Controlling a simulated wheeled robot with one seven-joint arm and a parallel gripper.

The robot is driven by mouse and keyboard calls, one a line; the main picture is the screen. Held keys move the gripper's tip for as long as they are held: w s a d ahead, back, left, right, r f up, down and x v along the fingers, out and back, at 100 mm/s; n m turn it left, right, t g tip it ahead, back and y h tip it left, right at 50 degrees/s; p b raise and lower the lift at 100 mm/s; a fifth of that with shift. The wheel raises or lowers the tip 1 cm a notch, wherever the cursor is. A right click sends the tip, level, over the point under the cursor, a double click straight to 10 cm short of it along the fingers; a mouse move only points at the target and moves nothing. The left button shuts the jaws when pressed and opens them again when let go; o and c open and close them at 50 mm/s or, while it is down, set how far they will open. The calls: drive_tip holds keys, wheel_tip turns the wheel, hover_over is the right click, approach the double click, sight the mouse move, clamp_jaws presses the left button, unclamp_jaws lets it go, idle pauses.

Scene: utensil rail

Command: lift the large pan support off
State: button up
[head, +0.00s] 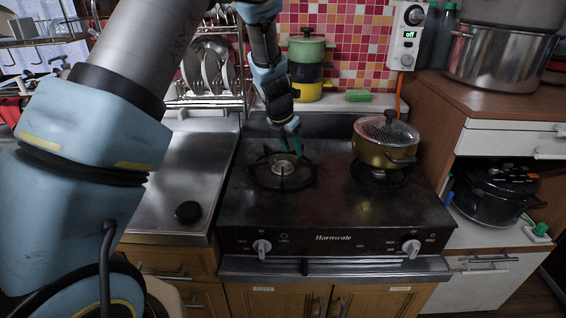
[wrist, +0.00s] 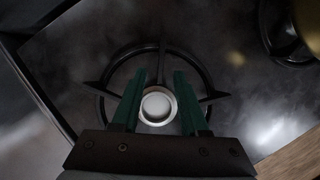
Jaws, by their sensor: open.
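A black ring-shaped pan support with prongs (head: 253,179) sits on the left burner of the stove. It looks larger than the right one. In the wrist view the large support (wrist: 106,94) circles a pale round burner cap (wrist: 156,106), with prongs pointing inward. My gripper (head: 291,143) is above this burner, pointing down, with its green fingers apart. In the wrist view the open gripper (wrist: 160,76) has a finger on either side of the burner cap, with nothing held between them. The fingers and palm hide the near part of the ring. I cannot tell whether they touch it.
A yellow-brown lidded pot (head: 385,146) stands on the right burner's support. A small black round knob-like piece (head: 188,212) lies on the steel counter (head: 190,165) at left. A tiled wall, green sponge (head: 358,96) and stacked pots (head: 306,75) are behind.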

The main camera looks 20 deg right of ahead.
drive_tip(key=shift+x, duration=1.2)
clamp_jaws()
drive_tip(key=shift+r, duration=0.1)
idle(0.4)
